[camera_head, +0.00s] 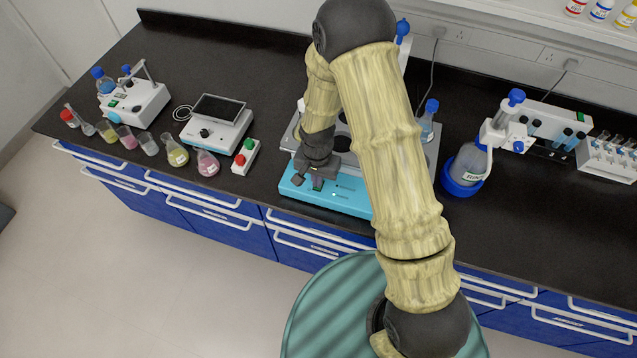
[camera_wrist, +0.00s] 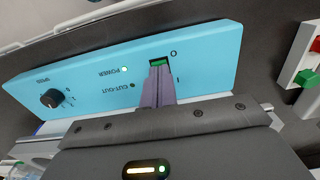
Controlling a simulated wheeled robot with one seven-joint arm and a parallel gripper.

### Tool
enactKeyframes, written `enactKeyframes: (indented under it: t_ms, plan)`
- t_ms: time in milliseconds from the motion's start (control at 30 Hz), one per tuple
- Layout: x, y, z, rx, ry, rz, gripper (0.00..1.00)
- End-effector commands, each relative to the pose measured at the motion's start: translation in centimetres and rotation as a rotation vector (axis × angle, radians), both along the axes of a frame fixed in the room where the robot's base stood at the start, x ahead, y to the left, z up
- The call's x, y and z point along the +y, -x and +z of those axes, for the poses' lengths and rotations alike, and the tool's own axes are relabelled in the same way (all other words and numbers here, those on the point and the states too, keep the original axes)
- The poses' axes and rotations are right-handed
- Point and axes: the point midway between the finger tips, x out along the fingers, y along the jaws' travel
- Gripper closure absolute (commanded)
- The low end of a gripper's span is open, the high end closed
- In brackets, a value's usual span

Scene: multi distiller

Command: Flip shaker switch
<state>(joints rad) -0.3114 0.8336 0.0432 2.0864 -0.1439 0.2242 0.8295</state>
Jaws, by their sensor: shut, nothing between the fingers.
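The shaker shows in the head view as a light-blue front panel (camera_head: 349,199) below a platform with round holes, partly hidden by my arm. In the wrist view its panel (camera_wrist: 205,50) appears upside down. The green rocker switch (camera_wrist: 160,63) sits in a dark slot between the O and I marks. My gripper (camera_head: 317,183) is at the panel's left part. In the wrist view my gripper's purple fingers (camera_wrist: 158,76) are shut together and empty, with their tips at the switch's edge; I cannot tell whether they touch it. The power light (camera_wrist: 124,69) looks lit.
A black speed knob (camera_wrist: 52,98) is on the same panel. A red-and-green button box (camera_head: 245,157) and several coloured flasks (camera_head: 178,153) stand left of the shaker. A bottle in a blue base (camera_head: 463,172) stands to the right. The bench between is clear.

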Motion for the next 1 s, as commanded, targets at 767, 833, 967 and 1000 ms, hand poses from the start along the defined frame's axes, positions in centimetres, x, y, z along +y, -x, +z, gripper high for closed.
enactKeyframes:
  t_ms: [767, 833, 967, 1000]
  plan:
    - [0.0, -0.01, -1.0, 0.0, 0.0, 0.0, 1.0]
    - [0.0, -0.01, -1.1, 0.0, 0.0, 0.0, 1.0]
    - [-0.01, 0.0, -0.79, 0.0, 0.0, 0.0, 1.0]
    - [-0.01, 0.0, -0.56, 0.0, 0.0, 0.0, 1.0]
